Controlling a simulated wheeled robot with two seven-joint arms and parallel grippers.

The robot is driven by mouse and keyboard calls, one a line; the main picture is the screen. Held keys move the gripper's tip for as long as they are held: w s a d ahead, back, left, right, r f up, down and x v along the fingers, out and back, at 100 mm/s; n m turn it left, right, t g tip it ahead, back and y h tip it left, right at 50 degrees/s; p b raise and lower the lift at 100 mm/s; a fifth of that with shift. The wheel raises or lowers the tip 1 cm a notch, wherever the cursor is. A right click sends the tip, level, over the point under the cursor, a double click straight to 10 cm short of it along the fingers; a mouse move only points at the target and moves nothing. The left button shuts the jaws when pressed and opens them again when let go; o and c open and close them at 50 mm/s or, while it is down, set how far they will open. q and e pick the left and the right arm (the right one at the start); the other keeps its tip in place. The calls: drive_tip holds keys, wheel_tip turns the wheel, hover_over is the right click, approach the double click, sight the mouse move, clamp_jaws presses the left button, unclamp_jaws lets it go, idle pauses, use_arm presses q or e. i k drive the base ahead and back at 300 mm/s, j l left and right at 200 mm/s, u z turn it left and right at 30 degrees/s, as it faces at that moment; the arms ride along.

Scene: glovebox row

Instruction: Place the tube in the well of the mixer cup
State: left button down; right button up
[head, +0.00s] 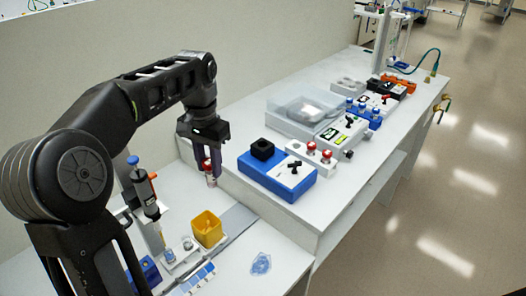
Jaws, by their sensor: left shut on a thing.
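My left gripper (205,160) points down above the lower white bench, and its dark fingers are shut on a tube (210,179) with a red cap. The tube hangs upright below the fingers, partly hidden by them. The mixer (283,180) is a blue box with a white top on the raised bench, right of the gripper. Its black cup (262,149) stands at the back left of the top. The well inside the cup is too small to make out. The tube is apart from the cup, to its left and lower in the picture. My right gripper is not in view.
A yellow bin (207,228), an upright pipette (144,188) and a crumpled blue item (261,264) are on the lower bench. Red-capped vials (326,156) stand right of the mixer. A clear-lidded box (300,110) sits behind it. The raised bench's front edge is close to the tube.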

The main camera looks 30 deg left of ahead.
sight(262, 153)
drive_tip(key=i, duration=0.95)
